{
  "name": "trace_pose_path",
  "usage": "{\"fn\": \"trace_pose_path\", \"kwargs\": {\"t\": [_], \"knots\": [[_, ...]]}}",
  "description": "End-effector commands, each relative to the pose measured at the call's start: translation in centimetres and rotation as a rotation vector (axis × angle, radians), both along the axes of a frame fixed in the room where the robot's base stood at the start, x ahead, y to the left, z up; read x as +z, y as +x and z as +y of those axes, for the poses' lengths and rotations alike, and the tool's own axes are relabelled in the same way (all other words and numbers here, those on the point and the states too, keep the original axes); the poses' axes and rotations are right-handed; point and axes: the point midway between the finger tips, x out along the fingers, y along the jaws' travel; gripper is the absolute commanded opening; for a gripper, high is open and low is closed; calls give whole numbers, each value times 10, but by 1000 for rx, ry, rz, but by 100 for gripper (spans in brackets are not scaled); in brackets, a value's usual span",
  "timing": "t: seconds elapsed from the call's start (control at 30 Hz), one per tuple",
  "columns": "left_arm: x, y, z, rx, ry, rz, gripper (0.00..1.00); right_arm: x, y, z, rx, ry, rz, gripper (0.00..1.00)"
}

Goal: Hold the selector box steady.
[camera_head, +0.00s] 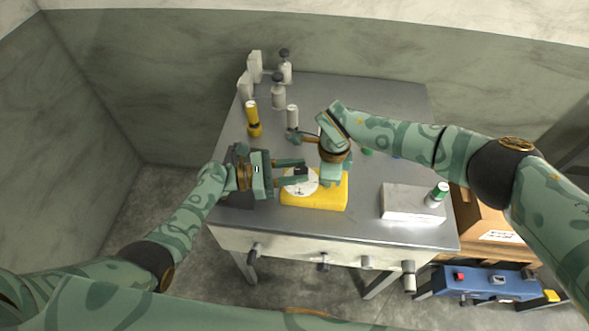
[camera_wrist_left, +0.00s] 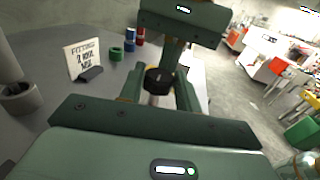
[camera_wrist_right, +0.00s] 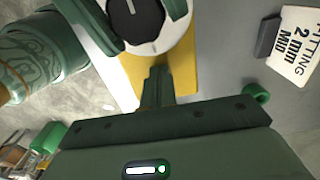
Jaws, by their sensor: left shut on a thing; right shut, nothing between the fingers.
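The selector box (camera_head: 318,203) is yellow, with a round white dial (camera_head: 298,187), and lies on the grey table. A black knob (camera_wrist_left: 157,82) sits on the dial and also shows in the right wrist view (camera_wrist_right: 137,18). My left gripper (camera_head: 303,170) comes in from the left and is shut on the knob. My right gripper (camera_head: 331,181) is shut and empty, pointing down at the box's right part. In the right wrist view its fingers (camera_wrist_right: 159,72) lie over the yellow top beside the dial. I cannot tell whether they touch it.
A yellow bottle (camera_head: 253,121) and several grey cylindrical parts stand behind on the table (camera_head: 385,95). A white block (camera_head: 402,202) with a green-banded cylinder (camera_head: 437,194) is at the right. A "FITTING" card (camera_wrist_left: 85,58) and a green ring (camera_wrist_left: 116,54) also stand on the table.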

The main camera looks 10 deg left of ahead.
Motion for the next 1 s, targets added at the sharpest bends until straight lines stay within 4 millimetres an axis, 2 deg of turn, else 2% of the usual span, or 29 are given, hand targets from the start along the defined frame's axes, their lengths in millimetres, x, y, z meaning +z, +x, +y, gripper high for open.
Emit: {"fn": "trace_pose_path", "kwargs": {"t": [0.03, 0.6, 1.0], "knots": [[-3, -3, -2, 16, 1, 1, 11, -6, -4, -2, -1, -6, 9, 0], [-2, -9, -6, 387, -2, 2, 11, -6, -4, -2, -1, -5, 8, 0], [-2, -9, -6, 506, 0, 2, 11, -6, -3, -2, -1, -5, 7, 0]]}}
